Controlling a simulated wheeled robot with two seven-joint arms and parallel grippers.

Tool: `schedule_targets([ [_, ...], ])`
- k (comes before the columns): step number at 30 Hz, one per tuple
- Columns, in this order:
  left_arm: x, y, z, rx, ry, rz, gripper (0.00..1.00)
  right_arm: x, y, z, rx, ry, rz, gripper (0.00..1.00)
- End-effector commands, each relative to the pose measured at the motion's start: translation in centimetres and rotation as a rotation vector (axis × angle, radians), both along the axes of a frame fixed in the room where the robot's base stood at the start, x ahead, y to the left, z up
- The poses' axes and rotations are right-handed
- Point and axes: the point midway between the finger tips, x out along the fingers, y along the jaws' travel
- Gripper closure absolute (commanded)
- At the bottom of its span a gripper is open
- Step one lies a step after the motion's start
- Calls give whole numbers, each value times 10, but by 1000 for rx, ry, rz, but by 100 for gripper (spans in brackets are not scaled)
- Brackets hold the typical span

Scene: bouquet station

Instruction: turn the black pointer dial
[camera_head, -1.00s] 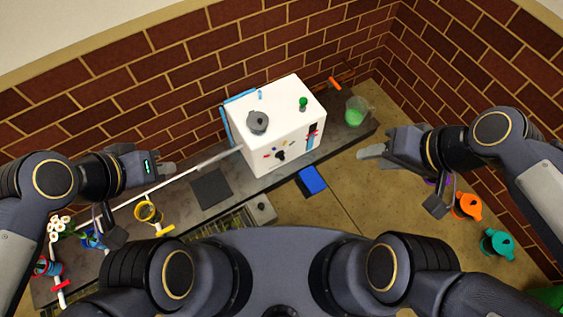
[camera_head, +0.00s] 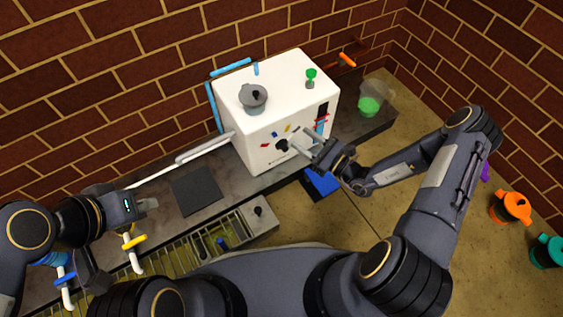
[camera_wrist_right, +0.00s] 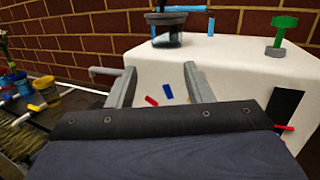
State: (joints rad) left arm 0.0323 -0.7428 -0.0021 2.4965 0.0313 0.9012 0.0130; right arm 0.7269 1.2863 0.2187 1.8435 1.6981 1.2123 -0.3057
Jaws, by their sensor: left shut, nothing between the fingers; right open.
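The black pointer dial (camera_head: 282,146) is on the front face of a white box (camera_head: 262,118), with small coloured marks around it. My right gripper (camera_head: 296,140) is at that face, its fingertips close beside the dial; I cannot tell whether they touch it. In the right wrist view the right gripper (camera_wrist_right: 158,80) is open, its fingers apart before the white face, with red (camera_wrist_right: 151,101) and blue (camera_wrist_right: 168,92) marks between them. The dial is not visible there. My left gripper (camera_head: 150,204) is shut and empty over the left counter.
A grey pot (camera_head: 253,98) and a green knob (camera_head: 311,76) sit on the box top. A beaker of green liquid (camera_head: 370,104) stands to its right. A dark mat (camera_head: 196,190) lies to the left, near a grated sink (camera_head: 215,240).

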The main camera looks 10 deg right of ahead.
Motion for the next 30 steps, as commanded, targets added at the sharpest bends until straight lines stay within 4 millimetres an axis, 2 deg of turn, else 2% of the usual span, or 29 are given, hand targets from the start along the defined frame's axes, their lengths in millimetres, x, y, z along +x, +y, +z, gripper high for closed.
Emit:
schedule_targets([
  [1, 0, 0, -26, 0, 0, 0, 100, 0, -1, -53, 56, 63, -72, 53],
  [3, 0, 0, -38, 0, 0, 0, 100, 0, -4, -94, 112, 130, -166, 53],
  [6, 0, 0, -49, 0, 0, 0, 100, -3, -5, -137, 165, 206, -263, 53],
  [9, 0, 0, -54, 0, 0, 0, 100, -6, -6, -158, 192, 247, -316, 53],
  [14, 0, 0, -59, 0, 0, 0, 100, 3, -2, -166, 199, 260, -335, 53],
  [24, 0, 0, -81, 0, 0, 0, 100, 50, 21, -165, 198, 258, -331, 53],
  [30, 0, 0, -85, 0, 0, 0, 100, 63, 27, -163, 199, 260, -332, 53],
])
